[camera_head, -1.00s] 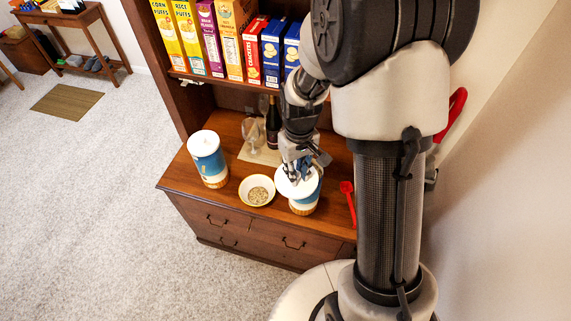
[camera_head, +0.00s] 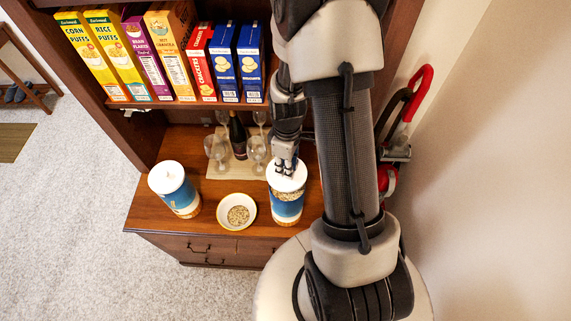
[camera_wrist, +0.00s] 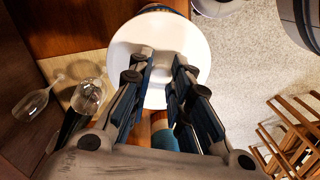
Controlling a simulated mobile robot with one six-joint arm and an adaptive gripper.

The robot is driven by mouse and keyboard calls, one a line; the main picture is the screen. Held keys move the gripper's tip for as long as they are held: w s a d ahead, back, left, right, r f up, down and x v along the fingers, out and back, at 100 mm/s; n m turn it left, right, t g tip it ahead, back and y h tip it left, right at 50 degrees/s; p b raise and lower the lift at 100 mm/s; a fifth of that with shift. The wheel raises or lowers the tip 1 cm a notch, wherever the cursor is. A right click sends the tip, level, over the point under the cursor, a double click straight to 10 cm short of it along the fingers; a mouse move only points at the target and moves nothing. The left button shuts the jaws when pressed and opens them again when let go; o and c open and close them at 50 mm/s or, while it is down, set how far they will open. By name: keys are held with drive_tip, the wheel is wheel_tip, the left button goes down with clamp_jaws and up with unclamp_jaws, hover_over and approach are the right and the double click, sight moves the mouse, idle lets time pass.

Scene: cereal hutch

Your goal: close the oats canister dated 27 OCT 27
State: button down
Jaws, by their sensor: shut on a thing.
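A blue canister (camera_head: 286,208) stands on the hutch counter, right of the bowl. A round white lid (camera_head: 288,180) is at its top, and it also shows as a large disc in the wrist view (camera_wrist: 187,38). My gripper (camera_head: 285,168) is above the lid, its fingers shut on the lid's raised middle part. Whether the lid is seated or slightly raised, I cannot tell. A second blue canister (camera_head: 180,191) with a white lid on it stands at the left of the counter. No date is readable on either canister.
A bowl of oats (camera_head: 238,213) stands between the canisters. Several wine glasses (camera_head: 257,151) and a dark bottle (camera_head: 238,137) stand on a mat behind. Cereal boxes (camera_head: 167,50) fill the shelf above. A red-handled thing (camera_head: 420,95) is right of my arm.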

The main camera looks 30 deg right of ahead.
drive_tip(key=shift+f, duration=0.15)
drive_tip(key=shift+s+f+b, duration=0.35)
drive_tip(key=shift+f+b, duration=0.05)
drive_tip(key=shift+f, duration=0.35)
drive_tip(key=shift+w+f+b, duration=0.15)
drive_tip(key=shift+f+b, duration=0.6)
drive_tip(key=shift+f, duration=0.1)
drive_tip(key=shift+f+b, duration=0.85)
drive_tip(key=shift+f, duration=0.1)
drive_tip(key=shift+f+b, duration=0.5)
drive_tip(key=shift+b, duration=0.45)
idle(0.8)
drive_tip(key=c, duration=1.4)
unclamp_jaws()
drive_tip(key=shift+o, duration=0.5)
